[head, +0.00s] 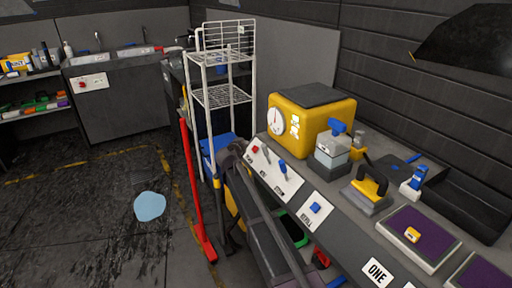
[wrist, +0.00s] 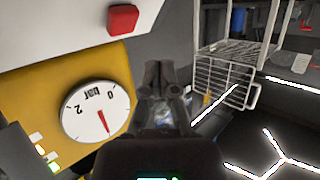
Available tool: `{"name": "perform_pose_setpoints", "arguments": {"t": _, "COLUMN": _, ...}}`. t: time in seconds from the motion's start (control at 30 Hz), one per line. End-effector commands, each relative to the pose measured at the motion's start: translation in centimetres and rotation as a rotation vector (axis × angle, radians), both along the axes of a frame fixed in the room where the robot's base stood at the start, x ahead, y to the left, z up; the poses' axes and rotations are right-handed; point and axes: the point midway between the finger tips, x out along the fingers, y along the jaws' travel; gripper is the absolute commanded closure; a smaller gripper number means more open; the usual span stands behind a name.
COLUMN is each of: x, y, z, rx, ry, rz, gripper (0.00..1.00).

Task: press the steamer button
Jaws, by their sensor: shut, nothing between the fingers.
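The yellow steamer (head: 322,122) with a dark top and a round white gauge (head: 276,121) stands on the grey workbench. A white panel at its front carries a red button (head: 256,149), a grey switch (head: 265,157) and a blue lever (head: 283,167). In the wrist view the red button (wrist: 123,19) is at the top, and the gauge (wrist: 95,110) is at left, turned upside down. My gripper (wrist: 161,72) is shut and empty, its fingertips below and right of the red button, apart in the picture. In the head view my dark arm reaches up beside the panel.
A white wire rack (head: 224,95) stands left of the steamer. A red-handled tool (head: 197,190) stands on the floor. A blue puddle (head: 150,206) lies at left.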

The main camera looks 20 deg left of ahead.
Motion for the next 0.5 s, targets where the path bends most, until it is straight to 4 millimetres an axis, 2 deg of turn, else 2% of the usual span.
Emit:
{"name": "perform_pose_setpoints", "arguments": {"t": 0.2, "x": -0.8, "y": 0.66, "z": 1.2, "rx": 0.0, "ry": 0.0, "rz": 0.0, "gripper": 1.0}}
{"name": "perform_pose_setpoints", "arguments": {"t": 0.5, "x": -0.99, "y": 0.83, "z": 1.28, "rx": 0.001, "ry": 0.0, "rz": 0.0, "gripper": 1.0}}
